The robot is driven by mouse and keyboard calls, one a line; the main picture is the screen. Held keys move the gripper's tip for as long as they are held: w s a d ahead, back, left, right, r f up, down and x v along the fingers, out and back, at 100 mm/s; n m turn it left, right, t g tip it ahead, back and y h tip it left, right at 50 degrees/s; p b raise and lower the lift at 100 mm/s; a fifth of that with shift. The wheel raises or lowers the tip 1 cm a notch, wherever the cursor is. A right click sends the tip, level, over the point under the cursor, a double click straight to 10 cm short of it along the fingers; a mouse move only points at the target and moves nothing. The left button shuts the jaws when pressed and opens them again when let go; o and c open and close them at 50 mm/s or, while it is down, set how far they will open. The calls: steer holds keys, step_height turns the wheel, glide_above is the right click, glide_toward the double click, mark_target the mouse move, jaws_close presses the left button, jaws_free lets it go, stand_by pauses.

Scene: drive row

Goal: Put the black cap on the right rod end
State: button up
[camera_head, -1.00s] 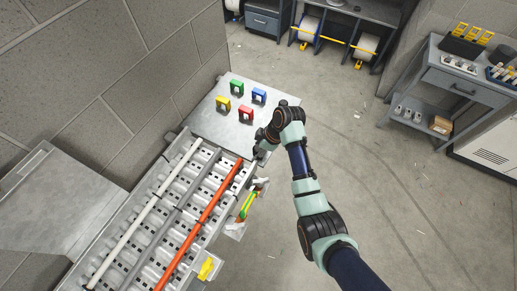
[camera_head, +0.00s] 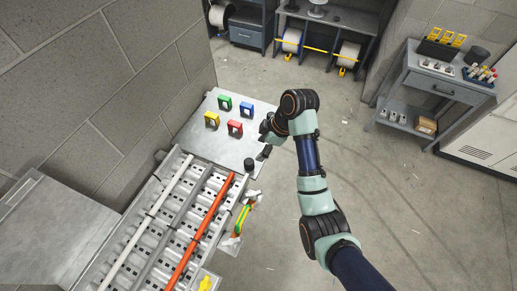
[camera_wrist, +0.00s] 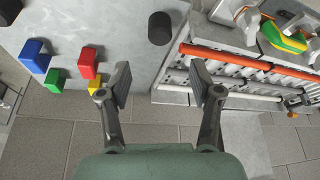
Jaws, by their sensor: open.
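The black cap (camera_head: 248,164) stands on the metal plate, just beyond the far end of the right, orange rod (camera_head: 203,229). In the wrist view the black cap (camera_wrist: 160,28) is a dark cylinder at the top centre, apart from the end of the orange rod (camera_wrist: 250,61). My gripper (camera_wrist: 161,78) is open and empty, its two fingers spread below the cap in the picture. In the head view my gripper (camera_head: 265,146) is above the plate near the cap, its fingers partly hidden by the arm.
Red (camera_head: 235,128), green, blue and yellow blocks sit on the plate (camera_head: 200,145). White (camera_head: 146,222) and grey rods lie in the row left of the orange one. A dark round thing (camera_head: 160,156) is by the plate's left edge.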

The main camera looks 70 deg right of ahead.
stand_by(0.3)
steer(key=w+a+r+m+t+h, duration=0.1)
steer(key=w+a+r+t, duration=0.1)
steer(key=w+a, duration=0.8)
steer(key=w+a+r+t+h, duration=0.1)
steer(key=w+a+r, duration=0.3)
steer(key=a, duration=0.9)
steer(key=a+r+t, duration=0.2)
steer(key=a+r, duration=0.2)
steer(key=a, duration=0.5)
steer(key=s+a+r+m+t+y, duration=0.1)
steer(key=a+r+t, duration=0.2)
steer(key=a, duration=0.6)
steer(key=shift+a+r, duration=0.35)
steer(key=shift+r, duration=0.2)
